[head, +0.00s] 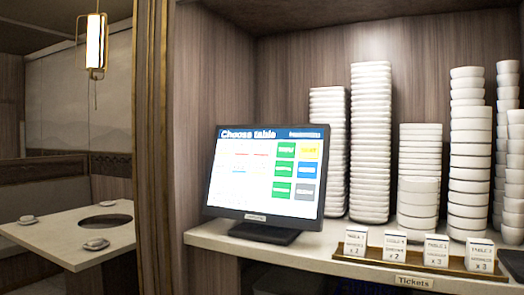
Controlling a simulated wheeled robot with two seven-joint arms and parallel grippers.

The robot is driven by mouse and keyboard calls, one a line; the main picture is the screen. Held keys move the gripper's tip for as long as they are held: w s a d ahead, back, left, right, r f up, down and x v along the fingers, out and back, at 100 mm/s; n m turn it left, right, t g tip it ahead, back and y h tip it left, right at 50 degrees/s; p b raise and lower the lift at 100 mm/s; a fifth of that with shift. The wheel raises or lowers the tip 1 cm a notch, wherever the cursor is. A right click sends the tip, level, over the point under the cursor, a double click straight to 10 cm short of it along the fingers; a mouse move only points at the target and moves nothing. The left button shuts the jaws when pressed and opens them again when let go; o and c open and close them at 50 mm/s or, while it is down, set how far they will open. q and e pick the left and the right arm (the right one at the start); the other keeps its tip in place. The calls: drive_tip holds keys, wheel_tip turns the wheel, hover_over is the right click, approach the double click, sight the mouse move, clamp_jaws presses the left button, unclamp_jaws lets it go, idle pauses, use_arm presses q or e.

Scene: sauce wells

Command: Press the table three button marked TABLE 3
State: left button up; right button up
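A black-framed touch screen (266,172) stands on the pale counter, headed "Choose table". Its right half has two columns of coloured buttons. The left column has a green top button (285,150), a green middle button (284,169) and a green bottom button (282,188). The right column has a yellow button (308,150), a blue button (307,170) and a grey button (305,190). The button labels are too small to read, so I cannot tell which is TABLE 3. Neither of my grippers is in view.
Tall stacks of white dishes (371,140) and bowls (468,160) stand right of the screen. A wooden ticket holder (400,262) with white cards sits at the counter's front edge. A wooden post (152,150) stands left; a dining table (60,235) is beyond it.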

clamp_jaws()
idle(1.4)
